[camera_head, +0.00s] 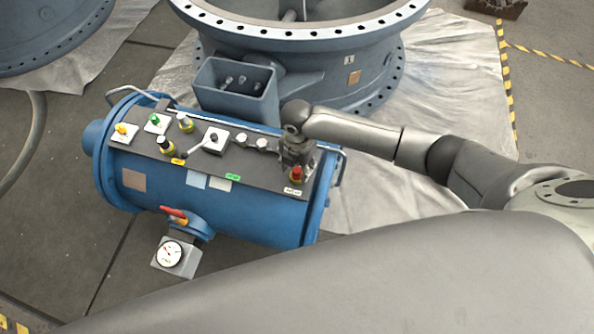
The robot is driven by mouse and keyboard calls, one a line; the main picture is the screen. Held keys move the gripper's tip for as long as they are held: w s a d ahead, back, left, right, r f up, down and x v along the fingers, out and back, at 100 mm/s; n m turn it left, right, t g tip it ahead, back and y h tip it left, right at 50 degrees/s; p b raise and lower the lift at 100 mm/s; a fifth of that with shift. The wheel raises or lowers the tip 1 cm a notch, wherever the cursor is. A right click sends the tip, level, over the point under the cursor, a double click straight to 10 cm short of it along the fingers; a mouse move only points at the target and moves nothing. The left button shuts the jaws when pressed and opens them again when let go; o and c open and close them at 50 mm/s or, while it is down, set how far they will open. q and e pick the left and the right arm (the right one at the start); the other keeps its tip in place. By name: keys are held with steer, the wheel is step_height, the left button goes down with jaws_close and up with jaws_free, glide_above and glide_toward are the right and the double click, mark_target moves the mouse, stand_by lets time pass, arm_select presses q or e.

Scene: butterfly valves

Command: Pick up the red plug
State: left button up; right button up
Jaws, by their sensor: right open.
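The red plug (296,174) stands upright at the right end of the dark top panel (215,168) of a blue cylinder (225,213). A small white label lies just in front of it. My right gripper (297,162) points down right at the plug, over the panel's right end. It is open; the picture is too small to tell whether its fingers touch the plug. My left gripper is not in view.
A yellow plug (121,129), a green plug (154,119) and a lever (196,149) sit further left on the panel. A gauge (170,254) with a red-handled valve (174,212) hangs at the front. A large flanged valve body (300,35) stands behind.

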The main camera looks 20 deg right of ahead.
step_height(320, 180, down, 2)
steer(key=c, duration=0.9)
steer(key=shift+r, duration=0.2)
